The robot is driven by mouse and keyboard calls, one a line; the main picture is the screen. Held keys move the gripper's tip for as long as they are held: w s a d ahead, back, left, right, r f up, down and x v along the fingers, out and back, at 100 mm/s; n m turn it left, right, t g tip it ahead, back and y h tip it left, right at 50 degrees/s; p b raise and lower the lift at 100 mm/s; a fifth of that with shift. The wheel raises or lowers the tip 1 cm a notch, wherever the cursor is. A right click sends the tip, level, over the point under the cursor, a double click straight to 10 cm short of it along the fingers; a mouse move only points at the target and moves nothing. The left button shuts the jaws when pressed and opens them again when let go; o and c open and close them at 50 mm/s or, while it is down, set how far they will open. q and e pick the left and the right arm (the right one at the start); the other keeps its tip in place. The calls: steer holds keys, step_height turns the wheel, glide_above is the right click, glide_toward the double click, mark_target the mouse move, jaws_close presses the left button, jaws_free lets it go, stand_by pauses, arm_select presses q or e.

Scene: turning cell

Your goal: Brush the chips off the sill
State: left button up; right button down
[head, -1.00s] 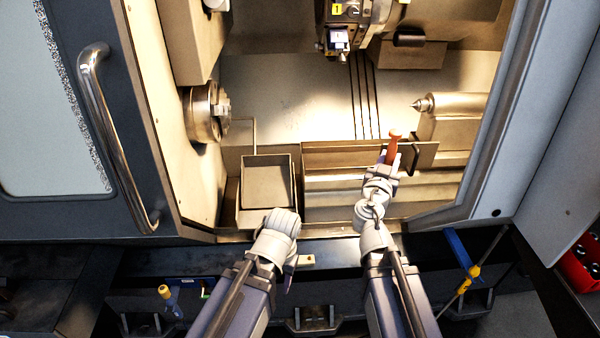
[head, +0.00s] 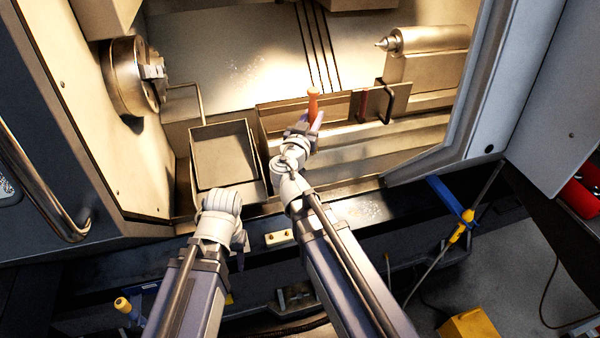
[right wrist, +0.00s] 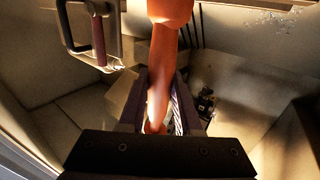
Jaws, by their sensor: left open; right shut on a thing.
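The sill (head: 400,200) runs along the front of the machine opening. Pale chips (head: 362,212) lie scattered on it, right of my right arm. My right gripper (head: 308,128) is shut on an orange handle (head: 313,103), which stands up from the jaws over the inside of the machine. The handle also shows between the fingers in the right wrist view (right wrist: 168,70). Whether it has bristles is hidden. My left gripper (head: 240,240) is open and empty, low at the front edge, left of the right arm.
A square bin (head: 225,190) stands inside, left of my right gripper. A chuck (head: 135,75) is at the left and a tailstock (head: 430,45) at the right. A red-handled thing (head: 362,105) stands by a dark bracket handle (head: 388,103). Fine specks (head: 245,70) lie deeper inside.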

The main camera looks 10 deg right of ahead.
step_height(320, 180, down, 15)
steer(key=w+a+m+g+h+b, duration=0.1)
steer(key=a+m+h+b, duration=0.1)
steer(key=b, duration=1)
steer(key=shift+w+a+g+b, duration=0.3)
steer(key=shift+a+g, duration=0.1)
steer(key=shift+a, duration=0.05)
step_height(320, 180, down, 5)
steer(key=b, duration=0.5)
steer(key=shift+r, duration=0.1)
